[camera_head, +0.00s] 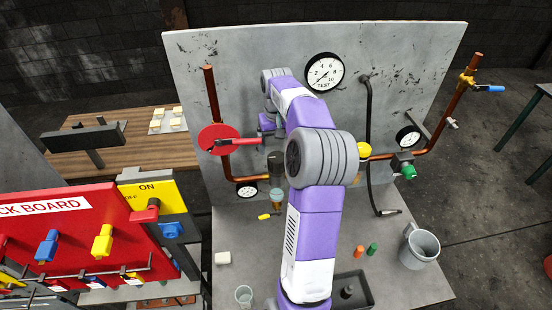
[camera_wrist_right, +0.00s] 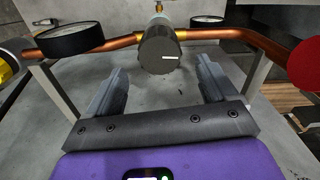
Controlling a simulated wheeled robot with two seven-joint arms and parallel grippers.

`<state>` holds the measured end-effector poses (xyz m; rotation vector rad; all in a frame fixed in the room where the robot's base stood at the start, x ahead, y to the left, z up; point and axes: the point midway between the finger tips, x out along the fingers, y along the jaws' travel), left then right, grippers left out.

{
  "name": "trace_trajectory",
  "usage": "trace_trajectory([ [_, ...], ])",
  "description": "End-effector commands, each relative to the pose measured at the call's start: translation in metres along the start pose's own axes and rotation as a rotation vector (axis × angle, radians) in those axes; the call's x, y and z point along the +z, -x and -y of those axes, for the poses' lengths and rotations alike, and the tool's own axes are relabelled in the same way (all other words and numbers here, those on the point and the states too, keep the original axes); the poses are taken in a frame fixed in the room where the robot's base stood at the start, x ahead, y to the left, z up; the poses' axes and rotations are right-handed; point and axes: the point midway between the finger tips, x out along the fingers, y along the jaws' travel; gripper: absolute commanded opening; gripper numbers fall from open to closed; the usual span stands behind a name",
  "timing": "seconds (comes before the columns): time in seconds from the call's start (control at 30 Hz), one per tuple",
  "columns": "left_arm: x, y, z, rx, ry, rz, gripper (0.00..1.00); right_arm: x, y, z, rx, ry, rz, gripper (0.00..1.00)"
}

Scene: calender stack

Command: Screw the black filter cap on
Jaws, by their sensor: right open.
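The black filter cap (camera_head: 275,161) is a dark cylinder in line with the copper pipe, above a small translucent bowl (camera_head: 277,195). In the right wrist view the cap (camera_wrist_right: 160,53) shows its round end with a white mark. My right gripper (camera_head: 272,140) is just above the cap in the head view. In the wrist view its two fingers (camera_wrist_right: 162,68) are spread, one to each side of the cap, with visible gaps, so it is open and empty. How the cap meets the filter is partly hidden. My left gripper is not in view.
A red handwheel (camera_head: 218,139) and a gauge (camera_head: 246,190) are close on the left. A large gauge (camera_head: 324,73) is on the panel (camera_head: 420,60). A black tray (camera_head: 366,285), a metal jug (camera_head: 421,248) and a clear cup (camera_head: 244,295) stand on the bench.

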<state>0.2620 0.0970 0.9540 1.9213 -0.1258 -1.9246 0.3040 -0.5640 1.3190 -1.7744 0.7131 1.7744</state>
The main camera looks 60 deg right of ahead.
Motion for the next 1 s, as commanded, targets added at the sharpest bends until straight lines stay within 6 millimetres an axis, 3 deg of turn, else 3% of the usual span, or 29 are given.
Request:
trace_trajectory([
  [0.43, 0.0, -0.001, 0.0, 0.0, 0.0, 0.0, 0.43, 0.0, -0.001, -0.001, -0.001, 0.64, 0.001, 0.85],
  [0.9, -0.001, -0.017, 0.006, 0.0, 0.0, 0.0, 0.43, 0.0, -0.002, -0.001, -0.001, 1.319, 0.0, 0.85],
  [1.0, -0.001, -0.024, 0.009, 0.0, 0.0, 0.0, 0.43, 0.001, -0.013, 0.0, -0.002, 1.359, 0.002, 0.85],
])
